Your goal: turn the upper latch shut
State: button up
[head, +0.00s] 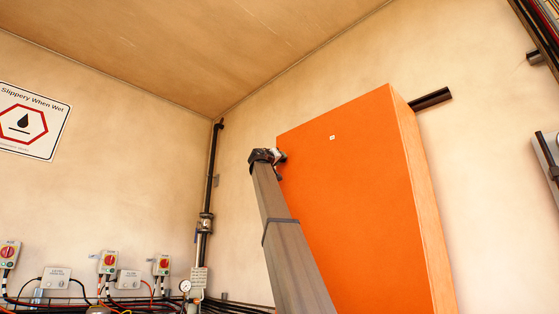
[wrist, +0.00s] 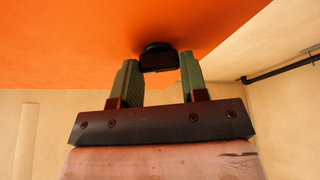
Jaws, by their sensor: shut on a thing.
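The orange cabinet (head: 350,190) has its large flat door facing me and looks closed in the head view. The upper latch (wrist: 157,60) is a small black knob on the orange door surface (wrist: 80,40) in the wrist view. My gripper (wrist: 160,72) has its two green fingers on either side of the latch and is shut on it. In the head view my gripper (head: 280,157) is at the cabinet's upper left edge. There my arm hides the latch and part of the door's left side.
A dark vertical pipe (head: 209,180) runs down the wall corner left of the cabinet. Switch boxes (head: 109,262) and cables line the lower left wall. A short dark pipe (head: 432,99) sticks out behind the cabinet's right side.

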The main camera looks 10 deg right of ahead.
jog(key=shift+n+y, duration=0.3)
jog(key=shift+n, duration=0.3)
jog(key=o, duration=0.9)
